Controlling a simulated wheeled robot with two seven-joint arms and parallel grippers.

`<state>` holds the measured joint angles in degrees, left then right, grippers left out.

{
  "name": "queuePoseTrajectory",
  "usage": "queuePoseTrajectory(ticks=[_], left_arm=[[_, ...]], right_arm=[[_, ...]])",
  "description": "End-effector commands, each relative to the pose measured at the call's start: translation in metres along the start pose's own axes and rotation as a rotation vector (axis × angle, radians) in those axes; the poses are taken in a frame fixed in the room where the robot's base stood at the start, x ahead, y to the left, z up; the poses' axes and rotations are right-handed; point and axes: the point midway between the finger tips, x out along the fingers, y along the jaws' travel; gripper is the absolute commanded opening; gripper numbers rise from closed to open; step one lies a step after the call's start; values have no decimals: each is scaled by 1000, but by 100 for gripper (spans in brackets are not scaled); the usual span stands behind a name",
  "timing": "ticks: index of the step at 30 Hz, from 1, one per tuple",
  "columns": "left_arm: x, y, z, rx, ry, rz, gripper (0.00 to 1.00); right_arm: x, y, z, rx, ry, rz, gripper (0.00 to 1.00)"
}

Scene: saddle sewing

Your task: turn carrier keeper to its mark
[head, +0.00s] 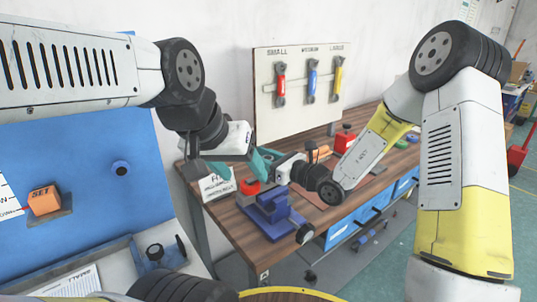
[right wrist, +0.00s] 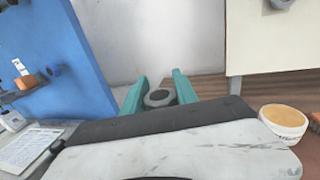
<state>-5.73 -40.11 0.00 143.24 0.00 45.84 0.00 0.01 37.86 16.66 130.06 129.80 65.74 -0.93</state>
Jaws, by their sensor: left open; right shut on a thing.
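No part is plainly marked as the carrier keeper in these frames. A blue fixture (head: 270,215) stands on the wooden bench, with a red part (head: 249,186) at its upper left and a dark round knob (head: 306,233) at its front right. My left gripper (head: 256,164) is open, its teal fingers just above the red part. My right gripper (right wrist: 158,92) is shut on a grey ring-shaped part (right wrist: 160,98), whose dark hole shows between the teal fingers. In the head view the right hand reaches in from the right beside the left fingers, and its grip is mostly hidden. No mark is readable.
A tool board (head: 302,90) with red, blue and yellow tools stands behind the bench (head: 222,208). A blue panel (head: 80,180) with an orange SET block (head: 45,200) is at left. In the right wrist view, a round tub (right wrist: 284,122) stands at right. Both hands crowd the fixture.

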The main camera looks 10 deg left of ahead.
Motion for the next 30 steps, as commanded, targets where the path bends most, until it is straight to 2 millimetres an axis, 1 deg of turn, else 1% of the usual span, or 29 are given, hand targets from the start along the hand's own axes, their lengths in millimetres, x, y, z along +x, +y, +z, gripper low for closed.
queuePoseTrajectory(ticks=[8, 9, 11, 12, 20, 23, 26, 30], left_arm=[[0, 0, 0, 0, 0, 0, 60], [0, 0, 0, 0, 0, 0, 60], [0, 0, 0, 0, 0, 0, 60], [0, 0, 0, 0, 0, 0, 60], [0, 0, 0, 0, 0, 0, 60], [0, 0, 0, 0, 0, 0, 60], [0, 0, 0, 0, 0, 0, 60], [0, 0, 0, 0, 0, 0, 60]], right_arm=[[0, 0, -2, 3, 4, -2, 0], [0, 0, -2, 3, 4, -2, 37], [0, 0, -2, 3, 3, -1, 48], [0, 0, -1, 3, 3, -1, 56], [0, 0, 0, 2, 1, -1, 57], [-3, 0, 0, 1, 1, -1, 57], [-14, -1, 0, 1, 2, -3, 57], [-38, -1, -1, 2, 3, -4, 57]])
